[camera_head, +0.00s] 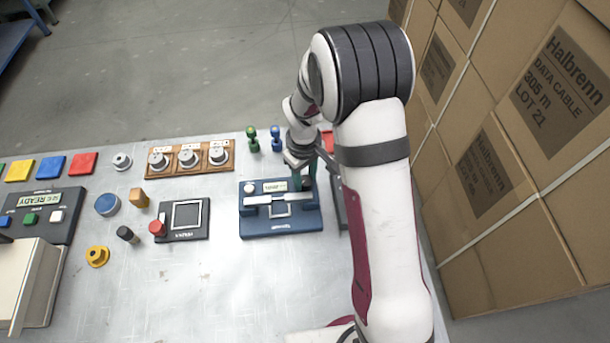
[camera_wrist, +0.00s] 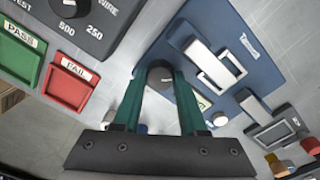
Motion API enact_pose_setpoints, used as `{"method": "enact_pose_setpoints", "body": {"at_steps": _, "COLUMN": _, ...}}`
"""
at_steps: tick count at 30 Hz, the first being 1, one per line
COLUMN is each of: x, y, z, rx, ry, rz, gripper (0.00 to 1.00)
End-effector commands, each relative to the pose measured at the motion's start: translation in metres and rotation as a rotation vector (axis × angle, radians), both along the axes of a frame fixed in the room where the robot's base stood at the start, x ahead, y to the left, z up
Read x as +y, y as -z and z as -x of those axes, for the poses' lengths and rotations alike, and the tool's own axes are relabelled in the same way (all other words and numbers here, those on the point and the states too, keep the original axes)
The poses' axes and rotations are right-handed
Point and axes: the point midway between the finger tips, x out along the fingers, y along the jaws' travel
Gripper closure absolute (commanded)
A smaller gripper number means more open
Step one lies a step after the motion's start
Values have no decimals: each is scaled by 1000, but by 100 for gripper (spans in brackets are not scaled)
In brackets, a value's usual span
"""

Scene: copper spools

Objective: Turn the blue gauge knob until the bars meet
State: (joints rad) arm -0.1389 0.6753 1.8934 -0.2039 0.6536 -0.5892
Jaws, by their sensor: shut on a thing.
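The blue gauge (camera_head: 280,226) lies on the metal table left of my arm; it also shows in the wrist view (camera_wrist: 262,62). Its dark round knob (camera_wrist: 160,79) sits between my gripper's green fingers (camera_wrist: 160,76), which are shut on it. In the head view my gripper (camera_head: 299,184) reaches down to the gauge's far right corner and hides the knob. One pale bar (camera_wrist: 213,64) and a second pale bar (camera_wrist: 256,108) lie on the gauge beside a square frame. They look slightly apart; the exact gap is hard to tell.
A dark device with a red knob (camera_head: 183,219) stands left of the gauge. Stacked cartons (camera_head: 520,150) stand at the right. The table front is fairly clear.

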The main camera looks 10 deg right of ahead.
Motion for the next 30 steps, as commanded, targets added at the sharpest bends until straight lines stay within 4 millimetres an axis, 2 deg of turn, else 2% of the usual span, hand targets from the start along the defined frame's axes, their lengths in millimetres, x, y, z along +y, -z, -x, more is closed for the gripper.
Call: {"method": "enact_pose_setpoints", "body": {"at_steps": 30, "x": 0, "y": 0, "z": 0, "rx": 1, "ry": 936, "rz": 0, "gripper": 100}}
